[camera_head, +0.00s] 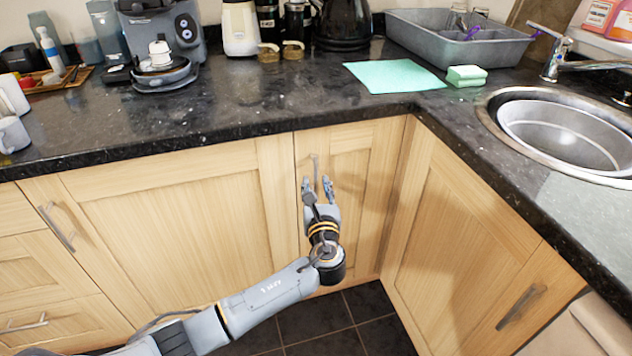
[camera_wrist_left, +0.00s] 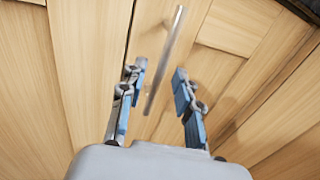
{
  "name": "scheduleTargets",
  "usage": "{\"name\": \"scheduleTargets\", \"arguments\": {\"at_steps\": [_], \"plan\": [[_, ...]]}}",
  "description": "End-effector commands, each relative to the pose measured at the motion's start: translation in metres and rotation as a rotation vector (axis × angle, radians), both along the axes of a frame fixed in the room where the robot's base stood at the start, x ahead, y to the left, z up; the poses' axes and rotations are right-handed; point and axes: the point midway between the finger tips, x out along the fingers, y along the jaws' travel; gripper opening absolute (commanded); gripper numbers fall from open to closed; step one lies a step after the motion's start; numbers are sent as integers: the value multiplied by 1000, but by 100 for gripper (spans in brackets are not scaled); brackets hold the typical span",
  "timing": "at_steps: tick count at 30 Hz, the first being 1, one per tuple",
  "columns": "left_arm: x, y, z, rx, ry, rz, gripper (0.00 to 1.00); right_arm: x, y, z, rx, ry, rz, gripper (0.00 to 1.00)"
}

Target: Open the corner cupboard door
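The corner cupboard door (camera_head: 365,190) is a narrow light-wood panel at the inner corner, and it looks closed. Its upright metal bar handle (camera_head: 314,172) is near the door's left edge. My left gripper (camera_head: 317,184) is in front of this handle with its fingers pointing up at the door. In the left wrist view the fingers (camera_wrist_left: 158,72) are apart, and the handle (camera_wrist_left: 165,60) runs upright between them. I see no finger clearly touching the bar. My right gripper is not in view.
A wide cupboard door (camera_head: 175,215) is on the left, with drawers (camera_head: 35,290) beyond it. Another door (camera_head: 470,250) adjoins the corner on the right. The dark countertop (camera_head: 230,110) overhangs above. Dark floor tiles (camera_head: 335,325) lie below.

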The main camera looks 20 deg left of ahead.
Motion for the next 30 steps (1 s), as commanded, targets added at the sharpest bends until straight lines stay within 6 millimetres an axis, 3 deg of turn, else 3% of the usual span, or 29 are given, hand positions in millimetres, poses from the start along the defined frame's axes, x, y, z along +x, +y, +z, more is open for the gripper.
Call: {"name": "scheduleTargets", "arguments": {"at_steps": [6, 17, 22, 30], "plan": [[23, 9, 0, -1, -1, -1, 33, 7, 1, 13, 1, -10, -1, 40], [26, 11, 0, -1, 1, -1, 33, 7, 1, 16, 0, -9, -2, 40], [26, 10, 0, -1, 1, -1, 0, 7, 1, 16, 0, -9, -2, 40], [26, 11, 0, -1, 1, -1, 0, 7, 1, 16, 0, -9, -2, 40]]}}
